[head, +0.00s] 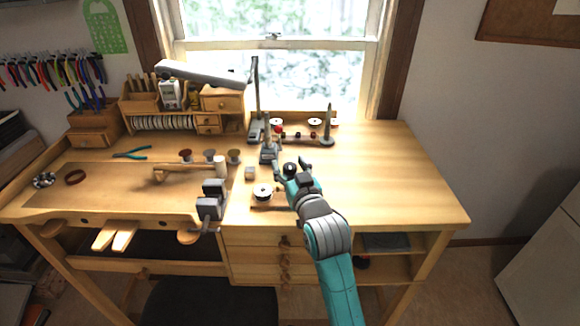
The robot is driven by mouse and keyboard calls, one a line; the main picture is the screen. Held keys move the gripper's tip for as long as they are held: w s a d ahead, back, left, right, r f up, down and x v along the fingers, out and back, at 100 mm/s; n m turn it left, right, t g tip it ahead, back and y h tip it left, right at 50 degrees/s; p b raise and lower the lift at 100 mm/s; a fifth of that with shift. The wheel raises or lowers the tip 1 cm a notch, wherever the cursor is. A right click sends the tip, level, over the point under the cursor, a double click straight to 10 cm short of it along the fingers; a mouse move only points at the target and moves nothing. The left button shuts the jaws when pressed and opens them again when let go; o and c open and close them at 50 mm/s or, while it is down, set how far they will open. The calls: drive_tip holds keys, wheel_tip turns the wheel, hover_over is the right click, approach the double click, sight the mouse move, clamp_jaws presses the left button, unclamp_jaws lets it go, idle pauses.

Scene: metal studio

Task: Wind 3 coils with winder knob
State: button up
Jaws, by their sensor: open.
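My gripper (291,164) is over the right half of the wooden bench, its two fingers spread apart and pointing toward the window. A small round black knob (290,168) shows between the fingers; I cannot tell whether they touch it. A grey metal upright device (268,152), likely the winder, stands just left of the fingertips. A white disc with a dark centre (262,190), perhaps a spool, sits on a small wooden base left of my wrist. Whether any wire is wound cannot be seen at this size.
Behind stands a rack with white discs and red pieces (297,133) beside a dark post (327,125). A grey vise (211,198) and a wooden mallet (195,172) are to the left. A lamp (205,74) overhangs the back left. The bench's right side (390,175) is clear.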

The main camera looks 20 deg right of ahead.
clamp_jaws()
drive_tip(key=shift+m+h, duration=0.3)
drive_tip(key=shift+h, duration=0.3)
drive_tip(key=shift+a+m+g+h, duration=0.15)
drive_tip(key=shift+m+g+h, duration=0.25)
drive_tip(key=shift+m+h, duration=1.3)
drive_tip(key=m+g+h, duration=0.1)
drive_tip(key=m+h, duration=0.1)
drive_tip(key=h, duration=0.1)
drive_tip(key=m+g+h, duration=0.1)
drive_tip(key=g+h, duration=0.1)
drive_tip(key=h, duration=0.1)
drive_tip(key=shift+m+h, duration=0.4)
drive_tip(key=m+g+h, duration=0.2)
drive_tip(key=m+g, duration=0.1)
drive_tip(key=g, duration=0.1)
drive_tip(key=m+g+h, duration=0.3)
drive_tip(key=g, duration=0.1)
drive_tip(key=shift+h, duration=0.3)
drive_tip(key=shift+f, duration=0.1)
